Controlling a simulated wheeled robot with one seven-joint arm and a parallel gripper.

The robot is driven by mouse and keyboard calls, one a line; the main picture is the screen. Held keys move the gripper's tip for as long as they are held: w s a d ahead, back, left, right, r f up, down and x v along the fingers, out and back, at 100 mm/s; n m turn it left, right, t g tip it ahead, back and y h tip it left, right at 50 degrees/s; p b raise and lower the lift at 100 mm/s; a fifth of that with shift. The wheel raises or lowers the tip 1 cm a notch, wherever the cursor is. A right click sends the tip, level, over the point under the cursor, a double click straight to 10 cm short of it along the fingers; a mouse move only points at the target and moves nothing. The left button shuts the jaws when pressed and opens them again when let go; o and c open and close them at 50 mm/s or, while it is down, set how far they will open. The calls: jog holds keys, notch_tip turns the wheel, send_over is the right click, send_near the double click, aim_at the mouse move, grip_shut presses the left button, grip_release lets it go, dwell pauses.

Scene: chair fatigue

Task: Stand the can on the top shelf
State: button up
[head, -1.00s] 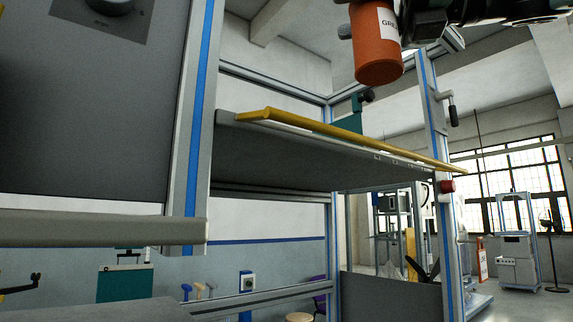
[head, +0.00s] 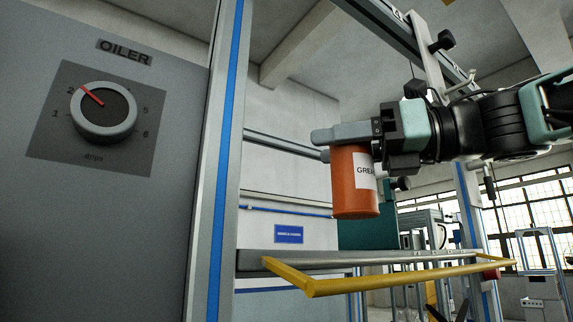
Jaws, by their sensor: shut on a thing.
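The can (head: 354,190) is an orange cylinder with a white label that starts "GRE". It hangs upright in my gripper (head: 340,139), which is shut on its upper end. My arm reaches in from the right. The top shelf (head: 335,257) shows almost edge-on below the can, with a yellow rail (head: 390,277) along its front. A gap shows between the can's base and the shelf edge in the picture. The shelf's upper surface is hardly visible, so I cannot tell how far over it the can is.
A grey panel with the OILER dial (head: 104,109) and a blue-striped post (head: 222,150) stand at the left. A teal object (head: 368,229) shows behind the can. Another post (head: 470,220) stands at the right. Left of the can, the space above the shelf looks clear.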

jog(key=shift+w+a+f+p, duration=0.6)
jog(key=shift+w+a+p, duration=0.55)
jog(key=shift+w+p, duration=0.4)
jog(key=shift+w+a+f+p, duration=0.6)
jog(key=shift+w+a+p, duration=0.6)
jog(key=shift+w, duration=0.65)
jog(key=shift+w+a+f+p, duration=0.6)
jog(key=shift+w+a+p, duration=0.45)
jog(key=shift+w+p, duration=0.55)
jog(key=shift+w+f, duration=0.1)
jog(key=o, duration=1.2)
jog(key=shift+d, duration=0.1)
jog(key=b+v, duration=0.4)
jog(key=v, duration=0.2)
jog(key=shift+d+f, duration=0.1)
jog(key=shift+d, duration=0.05)
jog(key=shift+s+d+r+b, duration=0.25)
jog(key=shift+d+b, duration=0.1)
jog(key=shift+d, duration=0.15)
